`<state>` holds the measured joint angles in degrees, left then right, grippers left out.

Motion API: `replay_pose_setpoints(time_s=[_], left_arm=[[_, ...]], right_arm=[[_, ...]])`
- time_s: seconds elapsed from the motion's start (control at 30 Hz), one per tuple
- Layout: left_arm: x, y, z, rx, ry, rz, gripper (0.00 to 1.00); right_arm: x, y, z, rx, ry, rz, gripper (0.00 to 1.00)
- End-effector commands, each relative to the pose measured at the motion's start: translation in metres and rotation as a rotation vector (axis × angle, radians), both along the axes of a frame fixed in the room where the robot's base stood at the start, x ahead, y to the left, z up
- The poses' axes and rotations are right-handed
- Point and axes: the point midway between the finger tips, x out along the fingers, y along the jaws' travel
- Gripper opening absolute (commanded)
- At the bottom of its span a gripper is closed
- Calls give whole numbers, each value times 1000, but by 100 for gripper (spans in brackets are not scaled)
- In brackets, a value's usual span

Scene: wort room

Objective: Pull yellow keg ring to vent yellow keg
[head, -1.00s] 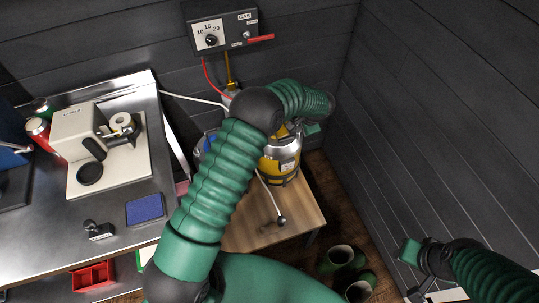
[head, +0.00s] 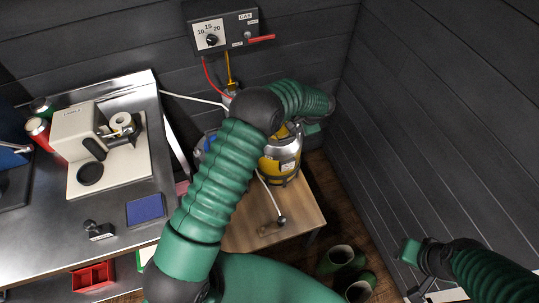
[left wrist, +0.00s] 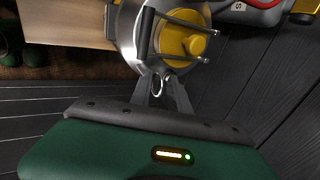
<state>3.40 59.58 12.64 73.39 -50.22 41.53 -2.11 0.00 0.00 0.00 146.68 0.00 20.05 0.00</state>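The yellow keg (head: 282,160), with a silver top, stands on a small wooden table. My left arm hides part of it. In the left wrist view the keg's top (left wrist: 185,45) shows a yellow centre and dark handle bars. A small metal ring (left wrist: 158,86) hangs at the keg's near edge, between the two grey fingers of my left gripper (left wrist: 166,80). The fingertips lie close together at the keg's rim; whether they pinch the ring I cannot tell. In the head view my left gripper (head: 304,125) is beside the keg's top. My right gripper (head: 408,268) is low at the right, away from the keg.
A gas panel (head: 222,28) with a dial and red lever is on the wall above the keg. A steel counter (head: 55,215) at left holds a white machine (head: 80,130) and a blue pad (head: 145,209). Boots (head: 342,258) stand on the floor right of the wooden table (head: 270,232).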

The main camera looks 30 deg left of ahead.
Motion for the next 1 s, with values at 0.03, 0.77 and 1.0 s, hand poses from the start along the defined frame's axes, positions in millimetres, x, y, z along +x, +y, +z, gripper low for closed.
replay_pose_setpoints(time_s=[0.03, 0.77, 1.0], left_arm=[[-5, -3, -7, -5, 15, -1, 38], [-1, -1, 57, -2, 3, 0, 73], [-1, -1, 59, -1, 2, 0, 73]], right_arm=[[0, 0, -1, 0, 0, 0, 36], [0, 0, 43, 0, 0, 0, 36], [0, 0, 43, 0, 0, 0, 36]])
